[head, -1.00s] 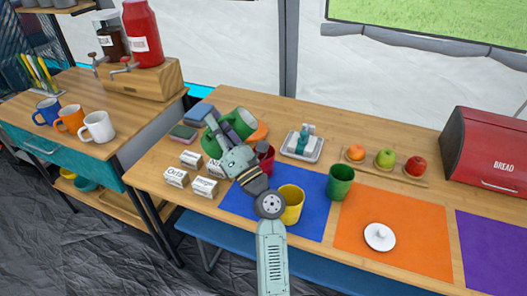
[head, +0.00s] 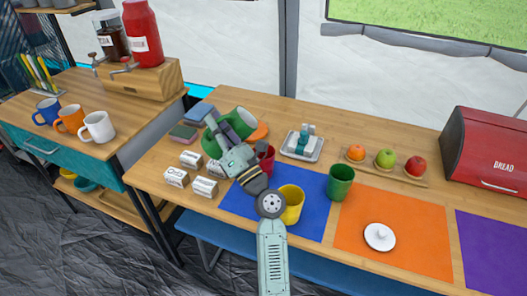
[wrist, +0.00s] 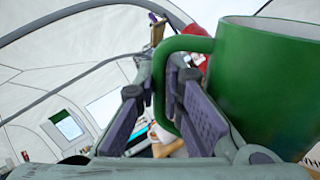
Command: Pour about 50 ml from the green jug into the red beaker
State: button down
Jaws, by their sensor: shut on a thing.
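The green jug (head: 210,144) is held up above the table at the back left of the blue mat, tilted in the head view. My gripper (head: 231,131) is shut on its handle; in the wrist view the fingers (wrist: 165,92) close on the handle of the jug (wrist: 265,85). The red beaker (head: 266,158) stands at the back of the blue mat, to the right of and below the jug, partly hidden by my arm. No liquid stream shows, and the contents of jug and beaker cannot be seen.
A yellow cup (head: 291,206) and a green cup (head: 340,183) stand on the right side of the blue mat (head: 309,226). Labelled white boxes (head: 205,187) are at left. A tray (head: 302,148) with small items lies behind. The orange mat (head: 385,215) has a white lid.

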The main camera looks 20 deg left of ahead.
jog(key=s+a+f+n+g+h, duration=0.2)
jog(key=a+f+n+g+h, duration=0.2)
jog(key=f+n, duration=0.5)
jog(key=shift+a+f+g, duration=0.35)
jog(key=shift+a+g, duration=0.45)
jog(key=shift+a, duration=0.45)
jog(key=shift+s, duration=0.1)
dwell(0.5)
